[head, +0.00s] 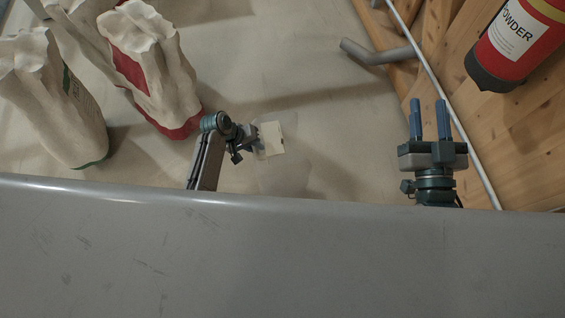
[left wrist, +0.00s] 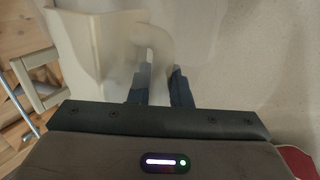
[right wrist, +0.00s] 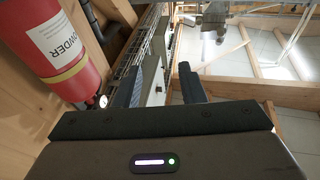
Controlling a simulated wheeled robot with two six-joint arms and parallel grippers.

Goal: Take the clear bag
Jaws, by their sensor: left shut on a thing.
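The clear bag (head: 284,172) is a faint see-through shape with a cream label (head: 270,139), standing out little from the pale floor. My left gripper (head: 258,135) is at the bag's upper part, beside the label, and is shut on it. Much of the bag's outline is too faint to tell. My right gripper (head: 429,106) is open and empty, well to the right of the bag; its parted fingers show in the right wrist view (right wrist: 163,78).
Paper sacks (head: 50,105) and (head: 155,65) stand at the left. A grey pipe (head: 375,53) lies at the top. A red fire extinguisher (head: 512,45) is at the upper right by wooden boards. A grey metal edge (head: 280,250) spans the foreground.

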